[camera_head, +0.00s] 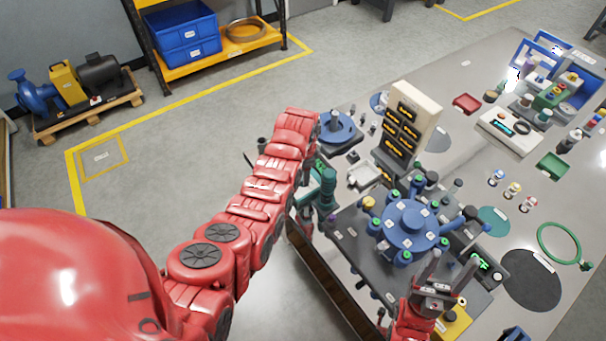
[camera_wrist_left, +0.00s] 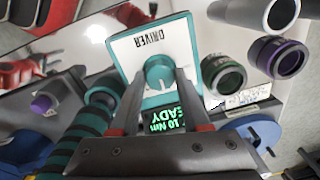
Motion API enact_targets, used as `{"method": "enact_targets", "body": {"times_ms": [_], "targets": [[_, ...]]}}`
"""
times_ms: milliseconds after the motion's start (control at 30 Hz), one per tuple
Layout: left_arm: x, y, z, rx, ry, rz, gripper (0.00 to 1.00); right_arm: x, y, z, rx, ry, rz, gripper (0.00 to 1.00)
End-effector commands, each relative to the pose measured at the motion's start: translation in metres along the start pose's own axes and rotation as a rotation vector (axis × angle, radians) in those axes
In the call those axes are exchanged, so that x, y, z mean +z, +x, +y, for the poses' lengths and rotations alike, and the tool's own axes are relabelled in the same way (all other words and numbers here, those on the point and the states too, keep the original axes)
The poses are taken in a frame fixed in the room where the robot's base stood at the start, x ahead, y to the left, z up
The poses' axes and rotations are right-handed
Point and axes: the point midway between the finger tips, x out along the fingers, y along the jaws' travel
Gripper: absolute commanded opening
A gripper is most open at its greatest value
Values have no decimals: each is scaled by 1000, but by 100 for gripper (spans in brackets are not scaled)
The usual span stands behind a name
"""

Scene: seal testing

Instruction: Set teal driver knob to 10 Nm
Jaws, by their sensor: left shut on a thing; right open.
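The driver unit (camera_wrist_left: 128,50) is a white-faced box with a teal rim and the word DRIVER, in the left wrist view. Its round teal knob (camera_wrist_left: 160,67) sits between the fingertips of my left gripper (camera_wrist_left: 158,80), which is shut on it. A small display (camera_wrist_left: 165,121) below the knob shows green text reading 10 Nm and part of READY; the fingers hide some of it. In the head view my left forearm largely covers this spot. My right gripper (camera_head: 437,282) is open and empty above the front of the dark fixture plate.
A teal-and-black ribbed tool (camera_wrist_left: 85,130) stands close beside the left gripper. Green (camera_wrist_left: 223,75) and purple (camera_wrist_left: 278,58) ringed cylinders are to the right. A blue round fixture (camera_head: 409,225) stands between my arms. A beige rack (camera_head: 420,100) rises behind.

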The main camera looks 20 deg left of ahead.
Motion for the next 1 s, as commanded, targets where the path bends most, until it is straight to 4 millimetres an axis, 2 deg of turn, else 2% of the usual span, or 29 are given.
{"method": "enact_targets", "body": {"times_ms": [200, 233, 400, 767, 867, 1000], "targets": [[1, 0, 0, 1, -2, -2, 0, 0, 0, 0, 0, 0, 0, 60], [1, 1, 0, 1, -2, -3, 48, 0, 0, 0, 0, 0, 0, 60], [1, 0, 0, 0, -2, -2, 76, 0, 0, 0, 0, 0, 0, 60], [0, -2, 0, -1, -1, 0, 76, 0, -1, 0, 0, 0, 0, 60], [-1, -9, -1, -3, -1, 1, 76, 1, -4, 0, 0, 0, 0, 60], [-1, -29, -1, -5, -1, 4, 76, 2, -10, 0, 0, 0, 0, 60]]}}
